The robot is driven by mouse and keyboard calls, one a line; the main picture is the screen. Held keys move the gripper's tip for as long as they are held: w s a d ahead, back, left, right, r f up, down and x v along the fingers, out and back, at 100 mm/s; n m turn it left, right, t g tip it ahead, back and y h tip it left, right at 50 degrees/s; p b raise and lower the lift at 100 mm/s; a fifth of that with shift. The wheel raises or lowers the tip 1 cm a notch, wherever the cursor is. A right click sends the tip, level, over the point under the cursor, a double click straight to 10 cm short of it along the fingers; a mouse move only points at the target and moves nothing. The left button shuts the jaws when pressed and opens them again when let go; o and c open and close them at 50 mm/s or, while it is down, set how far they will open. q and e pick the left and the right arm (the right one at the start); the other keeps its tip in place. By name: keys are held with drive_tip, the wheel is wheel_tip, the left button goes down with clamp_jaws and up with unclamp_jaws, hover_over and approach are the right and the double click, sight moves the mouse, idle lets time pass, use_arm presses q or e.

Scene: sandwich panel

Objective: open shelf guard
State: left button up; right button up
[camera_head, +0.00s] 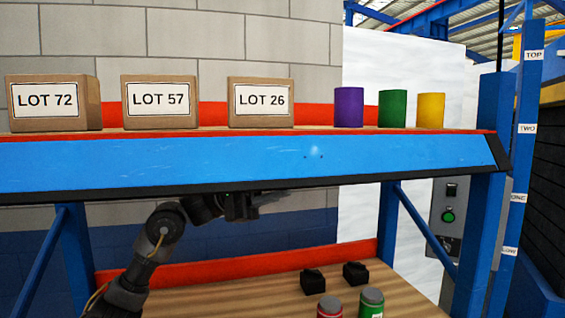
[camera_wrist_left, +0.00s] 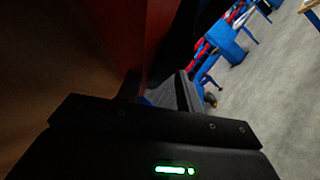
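The shelf guard (camera_head: 230,165) is a long blue panel with a black lower edge. It runs along the front of the upper shelf, its face tilted toward me. My left gripper (camera_head: 262,200) reaches up from the lower left and sits just under the guard's black edge, around the middle of its length. The guard partly hides it, and I cannot tell if it touches. In the left wrist view, the dark gripper body (camera_wrist_left: 155,135) shows close to a red surface (camera_wrist_left: 150,40); the finger gap is too dark to judge. My right gripper is not in view.
Three boxes, LOT 72 (camera_head: 85,90), LOT 57 (camera_head: 187,90) and LOT 26 (camera_head: 285,90), and purple (camera_head: 349,107), green (camera_head: 392,108) and yellow (camera_head: 430,110) cylinders stand on the upper shelf. Black blocks (camera_head: 313,282) and cans (camera_head: 371,302) stand below. Blue posts (camera_head: 388,225) flank the bay.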

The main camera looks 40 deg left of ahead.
use_arm(q)
drive_tip(key=shift+p+x, duration=0.3)
drive_tip(key=shift+x, duration=0.65)
clamp_jaws()
